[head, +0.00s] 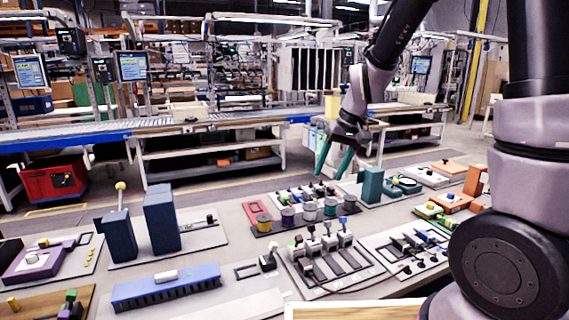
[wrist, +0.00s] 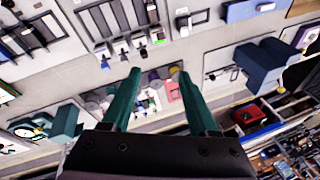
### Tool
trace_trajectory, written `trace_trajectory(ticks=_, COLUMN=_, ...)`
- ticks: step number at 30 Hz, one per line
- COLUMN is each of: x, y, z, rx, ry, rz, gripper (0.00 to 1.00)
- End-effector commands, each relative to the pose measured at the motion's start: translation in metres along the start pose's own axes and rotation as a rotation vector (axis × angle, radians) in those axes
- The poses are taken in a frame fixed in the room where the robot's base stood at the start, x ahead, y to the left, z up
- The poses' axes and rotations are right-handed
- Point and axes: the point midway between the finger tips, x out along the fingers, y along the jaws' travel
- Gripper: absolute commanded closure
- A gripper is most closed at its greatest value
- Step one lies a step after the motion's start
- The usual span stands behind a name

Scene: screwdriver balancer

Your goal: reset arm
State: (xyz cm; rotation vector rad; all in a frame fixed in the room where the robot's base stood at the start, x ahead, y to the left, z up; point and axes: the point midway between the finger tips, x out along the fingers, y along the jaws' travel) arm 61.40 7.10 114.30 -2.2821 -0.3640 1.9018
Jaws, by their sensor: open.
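My gripper (head: 335,163) has two green fingers and hangs above the far side of the work table (head: 236,222). In the wrist view my gripper (wrist: 150,75) shows its two fingers spread apart with nothing between them. It is clear of the boards below it. My arm reaches in from the upper right.
Two dark blue blocks (head: 161,218) stand at the left. A blue toothed bar (head: 166,287) lies in front. A slotted board with levers (head: 335,262) sits centre. A teal block (head: 371,185) stands right. A conveyor (head: 200,122) runs behind, beyond a floor gap with a red bin (head: 55,182).

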Motion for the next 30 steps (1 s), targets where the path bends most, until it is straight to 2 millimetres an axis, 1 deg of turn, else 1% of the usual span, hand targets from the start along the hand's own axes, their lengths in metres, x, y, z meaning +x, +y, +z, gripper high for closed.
trace_trajectory(ticks=1, x=-0.021, y=0.003, z=0.0, rx=0.021, ry=0.031, rz=-0.013, gripper=0.4)
trace_trajectory(ticks=6, x=-0.079, y=0.015, z=0.01, rx=0.09, ry=0.108, rz=-0.037, gripper=0.4)
trace_trajectory(ticks=11, x=-0.128, y=0.027, z=0.027, rx=0.152, ry=0.186, rz=-0.044, gripper=0.4)
trace_trajectory(ticks=15, x=-0.166, y=0.037, z=0.047, rx=0.204, ry=0.257, rz=-0.037, gripper=0.4)
trace_trajectory(ticks=18, x=-0.189, y=0.045, z=0.064, rx=0.243, ry=0.31, rz=-0.026, gripper=0.4)
trace_trajectory(ticks=21, x=-0.208, y=0.051, z=0.081, rx=0.278, ry=0.36, rz=-0.009, gripper=0.4)
trace_trajectory(ticks=24, x=-0.222, y=0.056, z=0.096, rx=0.31, ry=0.402, rz=0.007, gripper=0.4)
trace_trajectory(ticks=27, x=-0.23, y=0.059, z=0.106, rx=0.333, ry=0.431, rz=0.02, gripper=0.4)
trace_trajectory(ticks=30, x=-0.232, y=0.06, z=0.109, rx=0.339, ry=0.439, rz=0.025, gripper=0.4)
